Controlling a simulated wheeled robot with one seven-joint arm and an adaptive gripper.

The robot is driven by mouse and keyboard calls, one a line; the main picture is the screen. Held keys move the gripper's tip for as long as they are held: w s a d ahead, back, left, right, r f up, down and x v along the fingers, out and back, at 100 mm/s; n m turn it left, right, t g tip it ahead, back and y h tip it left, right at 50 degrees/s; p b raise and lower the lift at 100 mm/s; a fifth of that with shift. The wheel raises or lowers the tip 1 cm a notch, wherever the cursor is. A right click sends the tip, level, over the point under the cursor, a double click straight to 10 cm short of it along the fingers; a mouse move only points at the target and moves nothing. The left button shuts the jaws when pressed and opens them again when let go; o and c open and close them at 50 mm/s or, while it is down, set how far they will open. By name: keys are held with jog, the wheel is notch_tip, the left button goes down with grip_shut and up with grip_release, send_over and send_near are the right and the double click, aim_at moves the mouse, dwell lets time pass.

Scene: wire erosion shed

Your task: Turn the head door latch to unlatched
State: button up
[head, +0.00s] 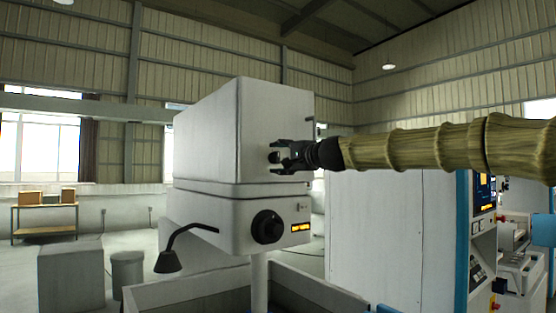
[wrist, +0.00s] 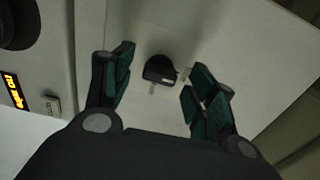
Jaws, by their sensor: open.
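The head door latch is a small black knob (wrist: 160,70) on the pale door face of the machine head (head: 208,130). In the wrist view it sits between my two fingertips, with visible gaps on both sides. Whether the fingertips touch the face cannot be told. In the head view the gripper largely hides the latch.
Below the door are a large black dial (head: 267,227) and a lit orange display (head: 301,227). A black gooseneck lamp (head: 170,260) sticks out at the left. A white cabinet (head: 380,240) with a control panel stands at the right.

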jog(key=v, duration=1)
jog(key=shift+s+d, duration=0.15)
